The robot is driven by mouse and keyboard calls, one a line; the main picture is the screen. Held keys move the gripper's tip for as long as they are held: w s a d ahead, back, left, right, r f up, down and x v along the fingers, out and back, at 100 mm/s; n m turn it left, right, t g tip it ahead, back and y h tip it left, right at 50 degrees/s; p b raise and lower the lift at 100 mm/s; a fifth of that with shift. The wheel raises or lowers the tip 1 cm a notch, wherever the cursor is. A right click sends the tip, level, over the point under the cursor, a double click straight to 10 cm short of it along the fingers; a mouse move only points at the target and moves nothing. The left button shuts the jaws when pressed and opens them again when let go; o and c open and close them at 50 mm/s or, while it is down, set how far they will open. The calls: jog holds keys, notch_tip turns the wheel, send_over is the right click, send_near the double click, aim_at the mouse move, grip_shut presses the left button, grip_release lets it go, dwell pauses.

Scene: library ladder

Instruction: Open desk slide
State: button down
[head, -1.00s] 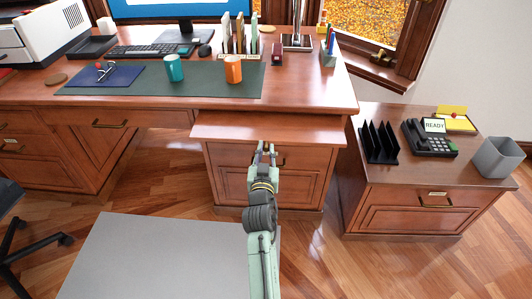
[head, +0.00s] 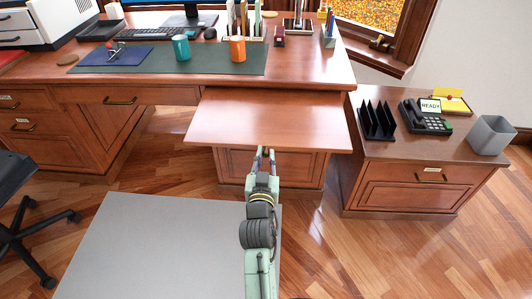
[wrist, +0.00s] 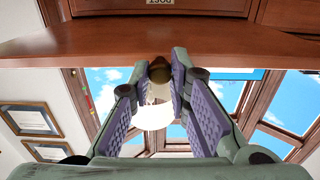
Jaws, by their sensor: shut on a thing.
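The desk slide (head: 268,115) is a flat reddish-brown wooden board, standing well out from under the desktop (head: 310,70) in the head view. Its front edge also shows across the wrist view (wrist: 70,40). My gripper (head: 264,151) is at the middle of that front edge. In the wrist view its two purple-padded fingers (wrist: 160,80) close on a small brownish knob (wrist: 159,66) at the slide's edge. The fingers and the edge hide most of the knob in the head view.
A drawer front (head: 290,168) lies below the slide. A side cabinet (head: 415,195) with a phone (head: 425,118) and a grey bin (head: 491,136) stands to the right. Orange (head: 237,50) and teal (head: 181,48) mugs stand on the desk. An office chair (head: 15,200) is at left.

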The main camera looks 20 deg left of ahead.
jog(key=shift+s, duration=0.1)
jog(key=c, duration=1.5)
grip_release()
notch_tip(320, 180, up, 10)
